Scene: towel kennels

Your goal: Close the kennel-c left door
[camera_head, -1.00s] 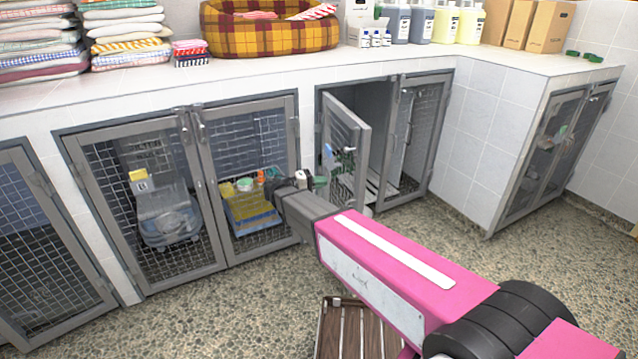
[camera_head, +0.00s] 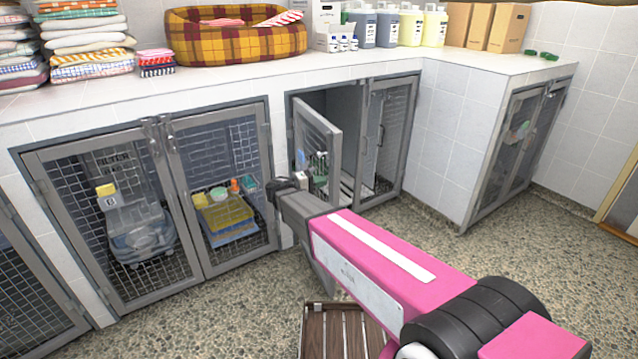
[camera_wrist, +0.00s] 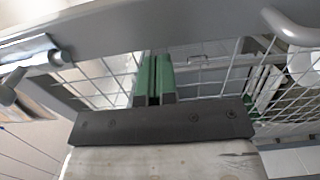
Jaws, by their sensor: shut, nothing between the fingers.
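The kennel with the open left door stands in the middle of the head view. That left door (camera_head: 335,165), a grey frame with wire mesh, swings out into the room. Its right-hand door (camera_head: 395,135) looks shut. My gripper (camera_wrist: 153,80) shows in the wrist view as two green fingers side by side, shut and empty. A grey door bar (camera_wrist: 150,30) crosses above the fingers, with white mesh (camera_wrist: 105,80) around them. I cannot tell whether they touch it. In the head view my wrist is beside the open door's lower left, and the fingertips are not clear.
A double-door kennel (camera_head: 150,200) to the left is shut, with bins and cloths inside. A slatted wooden item (camera_head: 340,335) lies on the floor below my arm. The counter (camera_head: 230,75) above holds towels, a plaid pet bed (camera_head: 235,38) and bottles. Floor at right is clear.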

